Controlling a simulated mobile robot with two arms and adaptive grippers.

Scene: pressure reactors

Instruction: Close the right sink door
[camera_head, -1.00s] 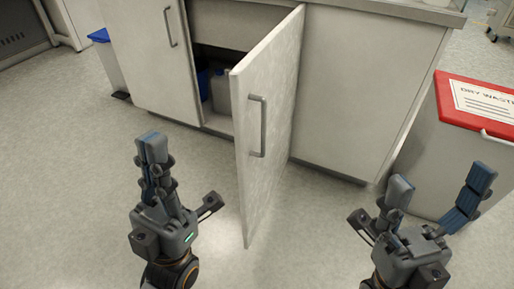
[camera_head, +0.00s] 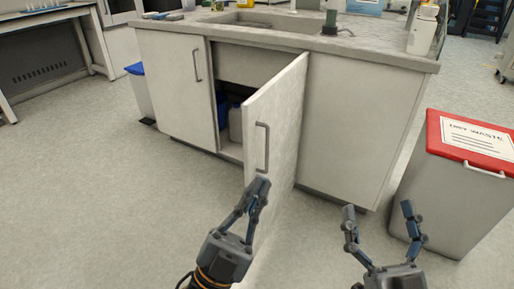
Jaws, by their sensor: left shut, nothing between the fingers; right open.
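The right sink door (camera_head: 280,125) stands open, swung out toward me from the sink cabinet, with a grey bar handle (camera_head: 263,147) on the face turned to the left. My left gripper (camera_head: 262,184) is shut and empty. In the picture its fingertips overlap the door just below the handle; I cannot tell whether they touch it. My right gripper (camera_head: 378,208) is open and empty, to the right of the door, in front of the cabinet's fixed right panel (camera_head: 350,125). My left gripper hides part of the door's lower edge.
The left sink door (camera_head: 175,85) is shut. Containers (camera_head: 235,124) stand inside the cabinet opening. A grey bin with a red lid (camera_head: 470,140) stands at the right. A blue-lidded bin (camera_head: 137,70) is at the left. The floor left of the door is clear.

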